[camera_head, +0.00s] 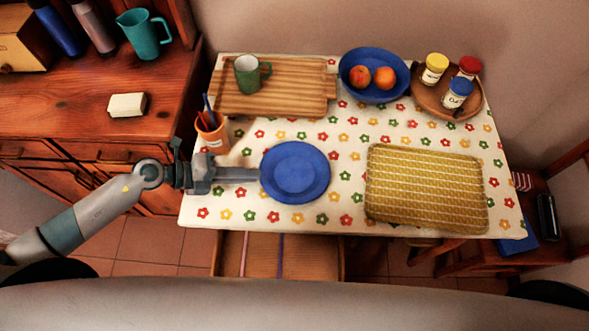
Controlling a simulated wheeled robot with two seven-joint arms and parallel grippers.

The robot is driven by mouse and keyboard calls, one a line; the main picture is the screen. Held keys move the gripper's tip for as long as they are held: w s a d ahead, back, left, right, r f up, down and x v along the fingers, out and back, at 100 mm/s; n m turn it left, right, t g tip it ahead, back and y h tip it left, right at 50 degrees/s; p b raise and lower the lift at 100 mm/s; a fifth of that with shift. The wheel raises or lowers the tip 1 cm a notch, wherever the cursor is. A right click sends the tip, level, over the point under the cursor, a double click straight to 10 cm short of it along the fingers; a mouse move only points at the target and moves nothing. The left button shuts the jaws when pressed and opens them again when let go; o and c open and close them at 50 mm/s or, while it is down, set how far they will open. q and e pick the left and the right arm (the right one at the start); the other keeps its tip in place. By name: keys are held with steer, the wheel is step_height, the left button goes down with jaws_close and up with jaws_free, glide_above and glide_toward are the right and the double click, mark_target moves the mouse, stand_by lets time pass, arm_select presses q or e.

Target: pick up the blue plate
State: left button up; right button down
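The blue plate (295,173) lies on the flowered tablecloth, left of the table's middle and near its front edge. My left gripper (257,174) reaches in from the left, with its fingertips at the plate's left rim. The fingers look like one narrow bar from above, so I cannot tell whether they are open or shut on the rim. I also cannot tell whether they touch it. The plate looks flat and empty. My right gripper is not in view.
An orange pencil cup (213,134) stands close behind my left gripper. A wooden board (290,98) with a green mug (250,74), a blue bowl (373,94) of fruit and a round tray (430,100) with jars are behind. A yellow mat (426,188) lies right. An open drawer (312,256) is below.

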arm_select(q)
steer(key=shift+w+d+f, duration=0.1)
steer(key=shift+d+f, duration=0.1)
steer(key=shift+d, duration=0.3)
steer(key=shift+w+d+f, duration=0.1)
steer(key=shift+d+f, duration=0.05)
steer(key=shift+d, duration=0.05)
steer(key=shift+d+f, duration=0.1)
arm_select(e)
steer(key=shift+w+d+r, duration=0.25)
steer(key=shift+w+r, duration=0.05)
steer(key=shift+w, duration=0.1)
arm_select(q)
jaws_close()
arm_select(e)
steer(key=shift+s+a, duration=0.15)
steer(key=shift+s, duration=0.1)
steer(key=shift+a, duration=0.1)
